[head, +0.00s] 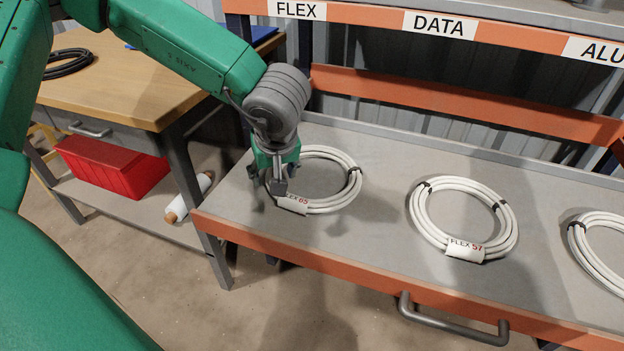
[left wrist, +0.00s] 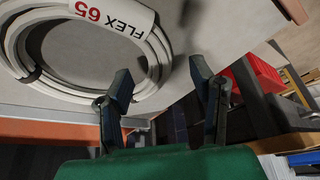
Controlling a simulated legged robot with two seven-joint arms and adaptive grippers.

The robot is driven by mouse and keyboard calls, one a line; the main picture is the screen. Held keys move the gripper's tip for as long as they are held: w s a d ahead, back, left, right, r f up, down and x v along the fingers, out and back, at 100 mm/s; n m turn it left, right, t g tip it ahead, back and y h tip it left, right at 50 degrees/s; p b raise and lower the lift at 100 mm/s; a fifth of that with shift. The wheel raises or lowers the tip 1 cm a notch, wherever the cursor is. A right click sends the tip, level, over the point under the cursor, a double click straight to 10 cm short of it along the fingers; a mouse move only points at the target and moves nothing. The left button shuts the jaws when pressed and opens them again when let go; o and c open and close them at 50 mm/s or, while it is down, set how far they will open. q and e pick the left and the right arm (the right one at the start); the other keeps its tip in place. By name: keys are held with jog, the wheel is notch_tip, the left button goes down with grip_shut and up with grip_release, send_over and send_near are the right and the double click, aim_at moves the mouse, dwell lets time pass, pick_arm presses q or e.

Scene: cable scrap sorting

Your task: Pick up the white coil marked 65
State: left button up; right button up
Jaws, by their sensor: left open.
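The white coil marked FLEX 65 (head: 345,193) lies flat at the left end of the grey shelf, with dark ties and a white label. My left gripper (head: 281,188) is over its left side, close to the label, and hides part of the coil. In the left wrist view the coil (left wrist: 27,52) fills the upper left. There my left gripper (left wrist: 160,82) is open and empty, with the coil's bundle showing between the two fingertips. I cannot tell whether the fingers touch the coil. My right gripper is not in view.
A white coil marked FLEX 57 (head: 426,221) lies to the right, and another white coil (head: 580,252) is at the right edge. An orange rail (head: 470,105) runs behind. A wooden bench (head: 110,95) with a red bin (head: 110,166) below stands left.

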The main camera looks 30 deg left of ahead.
pick_arm(q)
jog(key=b+x, duration=0.3)
jog(key=x, duration=0.1)
jog(key=shift+w+d+f, duration=0.1)
jog(key=shift+d, duration=0.05)
jog(key=shift+w+a+f, duration=0.1)
jog(key=shift+a+f, duration=0.15)
jog(key=shift+a, duration=0.35)
jog(key=shift+d, duration=0.1)
jog(key=c, duration=1.1)
jog(key=shift+d+r, duration=0.2)
jog(key=shift+d, duration=0.15)
grip_shut()
